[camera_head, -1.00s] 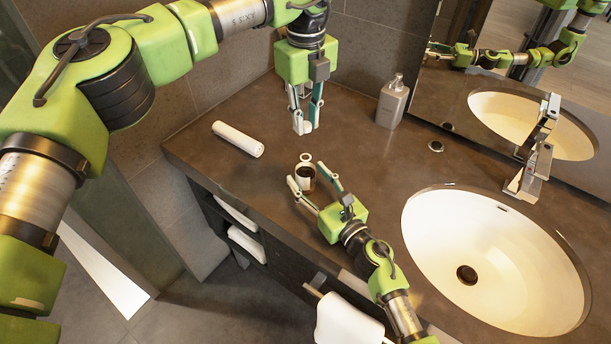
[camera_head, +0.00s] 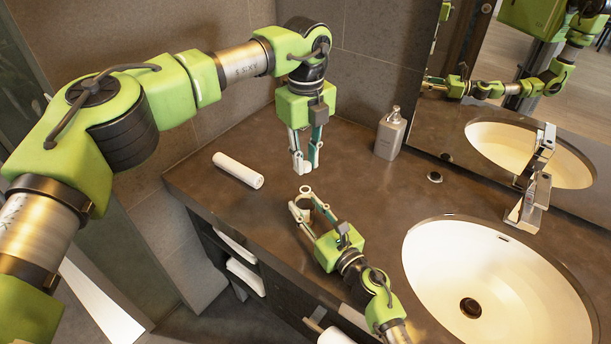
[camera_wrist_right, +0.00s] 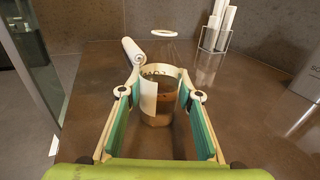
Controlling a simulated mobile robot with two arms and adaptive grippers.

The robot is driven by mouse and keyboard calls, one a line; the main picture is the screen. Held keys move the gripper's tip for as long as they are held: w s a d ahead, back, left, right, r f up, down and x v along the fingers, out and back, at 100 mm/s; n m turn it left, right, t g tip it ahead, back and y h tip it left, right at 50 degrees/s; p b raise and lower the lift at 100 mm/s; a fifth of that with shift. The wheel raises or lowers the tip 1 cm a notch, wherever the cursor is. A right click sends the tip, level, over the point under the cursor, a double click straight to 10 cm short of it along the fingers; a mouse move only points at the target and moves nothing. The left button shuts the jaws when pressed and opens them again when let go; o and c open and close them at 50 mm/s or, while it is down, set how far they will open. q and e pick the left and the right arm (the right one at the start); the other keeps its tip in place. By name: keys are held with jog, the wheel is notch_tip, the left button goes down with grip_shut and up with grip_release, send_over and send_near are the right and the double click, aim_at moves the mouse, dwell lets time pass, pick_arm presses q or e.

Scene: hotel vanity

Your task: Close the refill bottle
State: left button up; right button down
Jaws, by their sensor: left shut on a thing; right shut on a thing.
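The refill bottle has a white rim (camera_head: 305,189) and looks clear. In the right wrist view its body (camera_wrist_right: 165,108) shows brownish, with a pale label, and its rim is a white ring above. It appears upright. My right gripper (camera_head: 312,207) is shut on the bottle's body, one finger on each side. The bottle's mouth looks uncovered. My left gripper (camera_head: 305,168) points down just beyond the bottle, apart from it. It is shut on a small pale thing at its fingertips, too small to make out.
A white roll (camera_head: 238,170) lies on the dark counter to the left. A grey soap dispenser (camera_head: 390,134) stands at the back right. The basin (camera_head: 500,245) and tap (camera_head: 535,190) are to the right, before the mirror.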

aim_at(306, 164)
pick_arm(q)
jog(key=shift+f, duration=1.5)
jog(key=shift+f, duration=0.85)
jog(key=shift+f, duration=0.6)
